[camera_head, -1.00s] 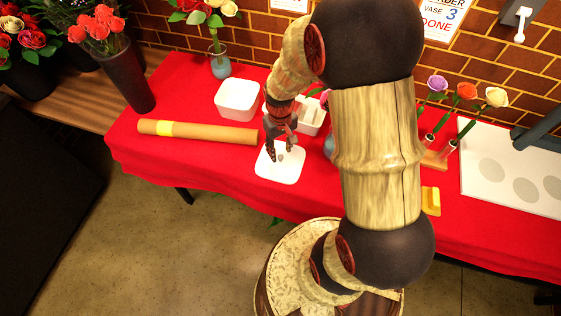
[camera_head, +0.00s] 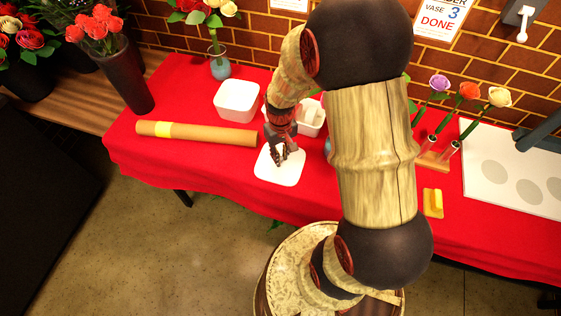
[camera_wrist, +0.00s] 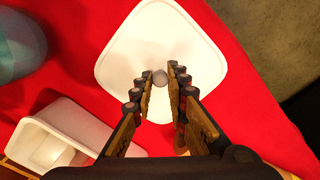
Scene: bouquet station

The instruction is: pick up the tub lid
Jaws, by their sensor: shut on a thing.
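The tub lid (camera_head: 284,176) is a white square plate with rounded corners, lying flat on the red tablecloth near the front edge. In the wrist view the lid (camera_wrist: 130,45) has a small grey round knob (camera_wrist: 160,77) at its middle. My gripper (camera_head: 279,160) is low over the lid. In the wrist view my gripper (camera_wrist: 160,85) has its two fingers on either side of the knob, shut on it. The lid shows no clear gap from the table.
A white tub (camera_head: 237,100) stands behind the lid, and another white container (camera_head: 312,118) is behind my gripper. A long brown paper roll (camera_head: 200,134) lies to the left. A yellow block (camera_head: 433,203) is to the right. A vase (camera_wrist: 18,45) shows in the wrist view.

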